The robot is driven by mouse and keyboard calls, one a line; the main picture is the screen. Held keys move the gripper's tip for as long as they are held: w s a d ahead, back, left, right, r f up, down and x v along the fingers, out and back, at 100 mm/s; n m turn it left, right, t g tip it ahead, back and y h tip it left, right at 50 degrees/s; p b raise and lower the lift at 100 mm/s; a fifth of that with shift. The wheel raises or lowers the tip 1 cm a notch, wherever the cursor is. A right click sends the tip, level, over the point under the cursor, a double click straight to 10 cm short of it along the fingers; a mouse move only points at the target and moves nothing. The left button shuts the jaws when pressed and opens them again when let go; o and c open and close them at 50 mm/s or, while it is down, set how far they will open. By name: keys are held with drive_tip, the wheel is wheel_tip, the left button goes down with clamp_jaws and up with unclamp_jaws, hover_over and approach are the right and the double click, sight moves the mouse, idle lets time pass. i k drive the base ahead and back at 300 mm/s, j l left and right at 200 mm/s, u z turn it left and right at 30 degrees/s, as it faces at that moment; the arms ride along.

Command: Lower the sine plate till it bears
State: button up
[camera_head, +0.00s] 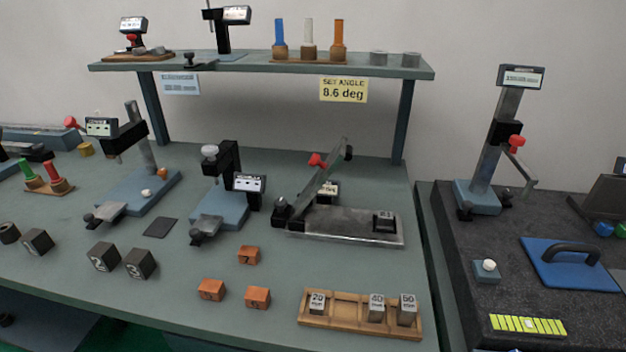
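The sine plate (325,177) is a grey metal plate tilted steeply up to the right above its long base (340,223). It has a red knob (318,160) near its middle and a dark roller (348,153) at its raised end. Its low end meets a dark hinge (282,210) at the base's left. A labelled block (328,190) stands behind or under the raised plate; I cannot tell which. Another dark labelled block (384,221) sits on the base's right end. The raised end is clear of both blocks. My gripper is not in view.
A gauge stand (228,190) stands left of the sine plate. A yellow sign (343,89) reads 8.6 deg. A shelf (265,67) overhangs the back.

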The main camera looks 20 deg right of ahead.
sight(342, 151)
drive_tip(key=i+j+u, duration=0.4)
drive_tip(key=i+u, duration=0.25)
drive_tip(key=i, duration=0.2)
